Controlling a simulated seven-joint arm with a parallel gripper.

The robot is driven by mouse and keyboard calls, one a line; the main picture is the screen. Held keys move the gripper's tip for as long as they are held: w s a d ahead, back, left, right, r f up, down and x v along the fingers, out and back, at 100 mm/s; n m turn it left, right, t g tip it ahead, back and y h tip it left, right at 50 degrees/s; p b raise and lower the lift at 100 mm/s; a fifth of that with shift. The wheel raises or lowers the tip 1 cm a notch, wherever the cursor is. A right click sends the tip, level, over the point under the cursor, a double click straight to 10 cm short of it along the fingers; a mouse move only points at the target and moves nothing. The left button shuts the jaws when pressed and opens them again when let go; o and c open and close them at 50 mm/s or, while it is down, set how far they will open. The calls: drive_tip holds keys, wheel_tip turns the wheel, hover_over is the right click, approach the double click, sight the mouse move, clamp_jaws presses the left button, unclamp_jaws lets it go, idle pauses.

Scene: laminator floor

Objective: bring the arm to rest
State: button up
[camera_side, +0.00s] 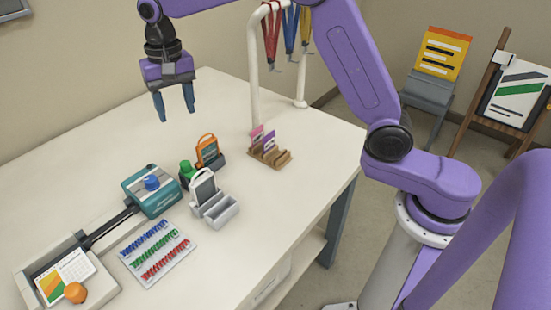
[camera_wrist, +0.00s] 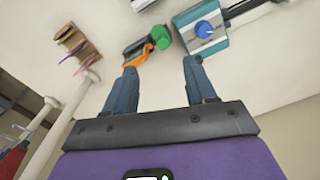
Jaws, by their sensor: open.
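My gripper (camera_side: 175,104) is open and empty, with its two blue-grey fingers pointing down. It hangs in the air above the back left part of the white table (camera_side: 110,125), clear of everything. In the wrist view my gripper's fingers (camera_wrist: 160,80) stand apart with only bare tabletop between them. My purple arm reaches in from the right, over the table.
Below stand a teal laminator-like machine (camera_side: 152,190), an orange-framed holder (camera_side: 208,152), a white-framed holder (camera_side: 205,190) and a coil tray (camera_side: 157,250). A wooden rack (camera_side: 269,153) sits near a white stand (camera_side: 254,80) hung with lanyards (camera_side: 290,30). The back left tabletop is bare.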

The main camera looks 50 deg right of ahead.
drive_tip(key=s+d+n, duration=0.2)
drive_tip(key=s+n, duration=0.2)
drive_tip(key=s, duration=0.5)
drive_tip(key=s+d+n, duration=0.2)
drive_tip(key=s+n, duration=0.2)
drive_tip(key=s, duration=0.5)
drive_tip(key=s+d+f+n, duration=0.2)
drive_tip(key=s+d+n, duration=0.2)
drive_tip(key=s, duration=0.5)
drive_tip(key=s+d+f+n, duration=0.2)
drive_tip(key=s+d+n, duration=0.2)
drive_tip(key=s, duration=0.5)
drive_tip(key=shift+s+d, duration=0.2)
drive_tip(key=shift+d, duration=1)
